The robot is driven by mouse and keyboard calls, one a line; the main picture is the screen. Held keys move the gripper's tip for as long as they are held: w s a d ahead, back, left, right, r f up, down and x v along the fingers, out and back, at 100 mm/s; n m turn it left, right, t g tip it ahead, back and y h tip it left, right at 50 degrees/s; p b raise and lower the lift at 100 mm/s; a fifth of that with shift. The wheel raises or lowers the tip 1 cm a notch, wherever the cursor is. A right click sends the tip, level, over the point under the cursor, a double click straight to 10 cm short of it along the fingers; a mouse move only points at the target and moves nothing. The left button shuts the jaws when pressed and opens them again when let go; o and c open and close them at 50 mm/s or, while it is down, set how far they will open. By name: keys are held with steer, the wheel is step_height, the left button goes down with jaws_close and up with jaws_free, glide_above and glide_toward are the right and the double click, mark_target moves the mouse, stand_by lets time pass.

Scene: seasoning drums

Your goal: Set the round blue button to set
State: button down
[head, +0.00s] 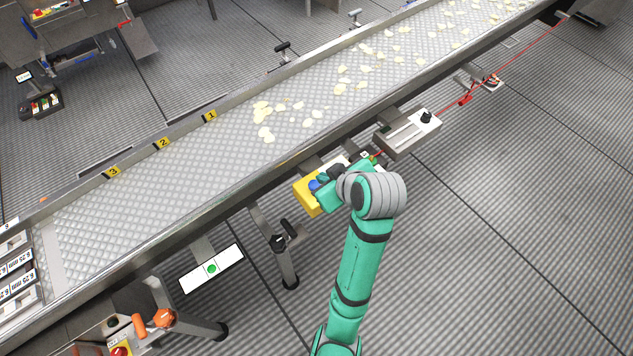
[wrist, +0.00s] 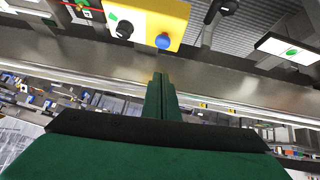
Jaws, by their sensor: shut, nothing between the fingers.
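The round blue button (head: 315,185) sits on a yellow control box (head: 309,199) on the near side of the conveyor. In the wrist view the blue button (wrist: 163,41) is at the right of a white panel on the yellow box (wrist: 165,12). A black knob (wrist: 124,29) is to its left. My gripper (wrist: 160,76) is shut and empty. Its fingertips appear below the button in the wrist view, and I see no contact there. In the head view my wrist covers part of the box and the fingertips are hard to make out.
The conveyor (head: 180,178) carries pale chips. A white panel with a green button (head: 211,268) hangs from the near side. A grey box with a black knob (head: 408,132) is to the right. A red cord (head: 520,53) runs along the conveyor. Striped floor lies open at right.

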glide_above(317, 183)
steer(key=s, duration=0.3)
step_height(317, 183, down, 6)
steer(key=f, duration=0.3)
steer(key=shift+w+a, duration=0.2)
steer(key=shift+w, duration=0.2)
steer(key=shift+d+f, duration=0.1)
steer(key=shift+f, duration=0.55)
